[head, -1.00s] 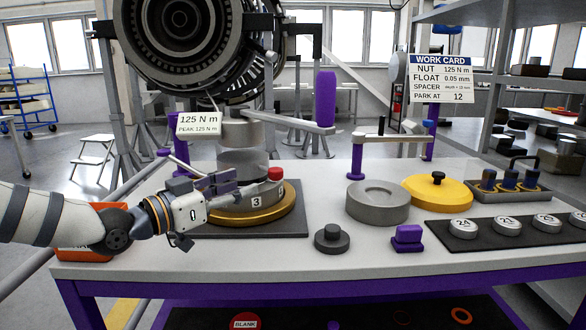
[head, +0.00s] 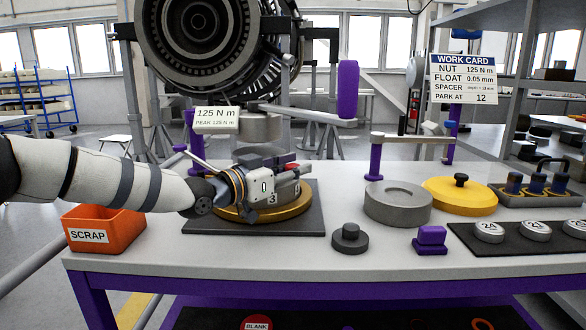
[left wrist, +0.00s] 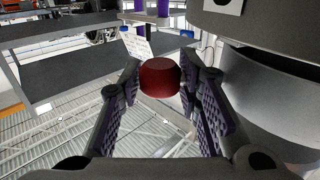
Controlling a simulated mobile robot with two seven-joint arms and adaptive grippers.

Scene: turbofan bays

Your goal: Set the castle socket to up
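I take the grey cylinder on the arm (head: 260,127) above the fixture to be the castle socket; its lower end is partly hidden by my gripper. My left gripper (head: 297,174) is at the knob. In the left wrist view the red knob (left wrist: 160,78) shows between the tips of the two spread fingers (left wrist: 161,75). I cannot tell whether they touch it. Grey cylinder surfaces (left wrist: 270,95) fill the right of that view. My right gripper is not in view.
An orange scrap bin (head: 104,229) stands at the table's left. A purple handle (head: 347,90) stands on the swing arm right of the cylinder. A grey round block (head: 397,205), yellow disc (head: 460,197) and dark knob (head: 350,239) stand to the right.

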